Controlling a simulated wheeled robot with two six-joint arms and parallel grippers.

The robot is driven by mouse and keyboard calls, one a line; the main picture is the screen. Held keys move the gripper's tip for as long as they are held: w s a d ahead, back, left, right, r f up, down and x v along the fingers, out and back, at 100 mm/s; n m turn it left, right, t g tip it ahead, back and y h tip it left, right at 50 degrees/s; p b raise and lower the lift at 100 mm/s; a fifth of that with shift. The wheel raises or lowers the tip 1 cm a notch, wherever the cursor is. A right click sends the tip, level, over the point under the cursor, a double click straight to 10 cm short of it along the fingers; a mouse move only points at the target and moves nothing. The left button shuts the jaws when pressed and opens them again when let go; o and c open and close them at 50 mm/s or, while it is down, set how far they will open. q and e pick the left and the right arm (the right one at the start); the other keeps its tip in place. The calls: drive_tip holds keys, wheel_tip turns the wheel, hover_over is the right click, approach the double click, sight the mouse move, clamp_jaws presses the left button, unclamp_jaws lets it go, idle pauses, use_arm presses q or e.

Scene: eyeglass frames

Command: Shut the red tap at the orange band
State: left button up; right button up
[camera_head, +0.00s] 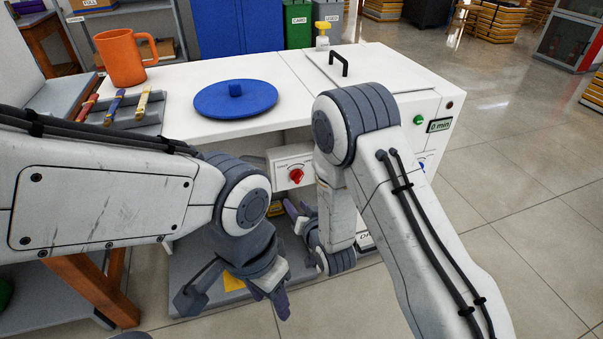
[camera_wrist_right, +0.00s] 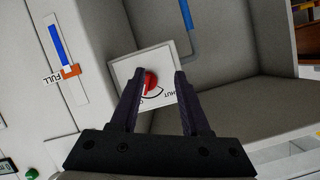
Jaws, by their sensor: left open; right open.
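The red tap (camera_head: 296,175) sits on a white panel (camera_head: 281,162) at the front of the white bench; it also shows in the right wrist view (camera_wrist_right: 150,81). My right gripper (camera_wrist_right: 156,73) is open, with its dark fingers either side of the tap in that view; I cannot tell whether they touch it. In the head view the right gripper (camera_head: 297,215) is partly hidden by its own arm. The orange band (camera_wrist_right: 71,72) is on a gauge marked FULL, and the end of the blue column (camera_wrist_right: 61,45) lies close beside it. My left gripper (camera_head: 234,304) is open and empty, low at the front.
A blue pipe (camera_wrist_right: 187,15) runs near the tap. Open floor lies to the right.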

sight(300, 179)
drive_tip(key=s+d+m+t+p, duration=0.2)
drive_tip(key=d+t, duration=0.2)
use_arm(q)
drive_tip(key=shift+r+b, duration=0.5)
drive_tip(key=shift+r, duration=0.45)
use_arm(e)
drive_tip(key=shift+y, duration=0.3)
drive_tip(key=x, duration=1)
drive_tip(key=shift+w+d+r, duration=0.15)
drive_tip(key=shift+w+r, duration=0.2)
drive_tip(key=shift+r, duration=0.05)
clamp_jaws()
